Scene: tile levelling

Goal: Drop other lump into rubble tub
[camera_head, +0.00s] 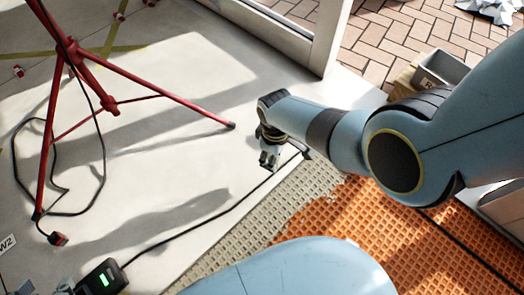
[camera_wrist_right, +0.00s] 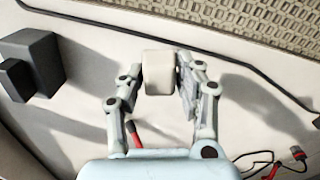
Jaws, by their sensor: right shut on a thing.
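My right gripper (camera_head: 268,160) hangs over the pale floor near the textured mat's edge. In the right wrist view its fingers (camera_wrist_right: 170,85) are shut on a pale, off-white blocky lump (camera_wrist_right: 158,72). The lump is hard to make out in the head view. A grey open tub (camera_head: 442,70), which looks like the rubble tub, stands at the upper right beyond my right arm, well away from the gripper. Its inside is barely seen. Only small pale pieces that may be my left gripper (camera_head: 45,288) show at the lower left edge; their state is unclear.
A red tripod (camera_head: 100,103) with loose cable stands at left. A black device (camera_head: 102,278) with a green display lies at lower left. A black cable (camera_head: 205,222) crosses the floor. Orange textured matting (camera_head: 350,230) lies at lower right. Dark grey blocks (camera_wrist_right: 40,65) show in the wrist view.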

